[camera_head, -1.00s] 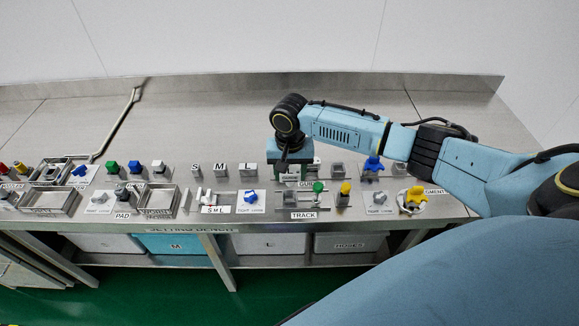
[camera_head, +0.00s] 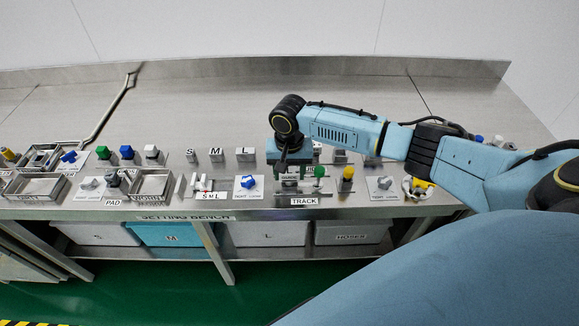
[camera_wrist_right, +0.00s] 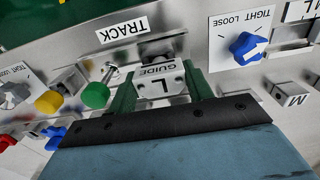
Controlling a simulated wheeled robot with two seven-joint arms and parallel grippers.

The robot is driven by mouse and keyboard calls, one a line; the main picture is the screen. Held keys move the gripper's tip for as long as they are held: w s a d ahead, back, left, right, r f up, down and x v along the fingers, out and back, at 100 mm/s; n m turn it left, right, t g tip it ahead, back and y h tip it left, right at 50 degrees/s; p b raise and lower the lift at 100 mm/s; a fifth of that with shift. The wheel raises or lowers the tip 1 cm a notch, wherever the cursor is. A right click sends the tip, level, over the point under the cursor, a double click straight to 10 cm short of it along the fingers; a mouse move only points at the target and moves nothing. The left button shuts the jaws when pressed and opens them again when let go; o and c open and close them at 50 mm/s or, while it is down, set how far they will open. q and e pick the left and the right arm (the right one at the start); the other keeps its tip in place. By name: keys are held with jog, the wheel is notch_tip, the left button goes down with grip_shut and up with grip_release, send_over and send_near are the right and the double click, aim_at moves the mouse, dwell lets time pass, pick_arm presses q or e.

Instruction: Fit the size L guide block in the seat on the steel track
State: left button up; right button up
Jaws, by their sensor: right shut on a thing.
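My right gripper (camera_head: 290,165) is over the track station in the head view. In the right wrist view its two green fingers (camera_wrist_right: 163,88) are shut on the grey size L guide block (camera_wrist_right: 160,82), marked "GUIDE" and "L". The steel track (camera_wrist_right: 162,47) lies right by the block, beside the "TRACK" label (camera_wrist_right: 122,30). In the head view the track (camera_head: 290,188) is partly hidden by my gripper. I cannot tell whether the block touches the seat or is above it. My left gripper is not in view.
A green knob (camera_head: 319,171) and a yellow knob (camera_head: 347,173) stand right of the track. A blue tight/loose knob (camera_head: 248,182) is to its left. The rear bench surface is clear.

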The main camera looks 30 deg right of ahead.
jog(key=shift+f, duration=0.3)
dwell(0.4)
jog(key=o, duration=1.1)
jog(key=shift+r, duration=0.1)
notch_tip(320, 180, up, 13)
jog(key=shift+r+p, duration=0.1)
jog(key=shift+p, duration=0.35)
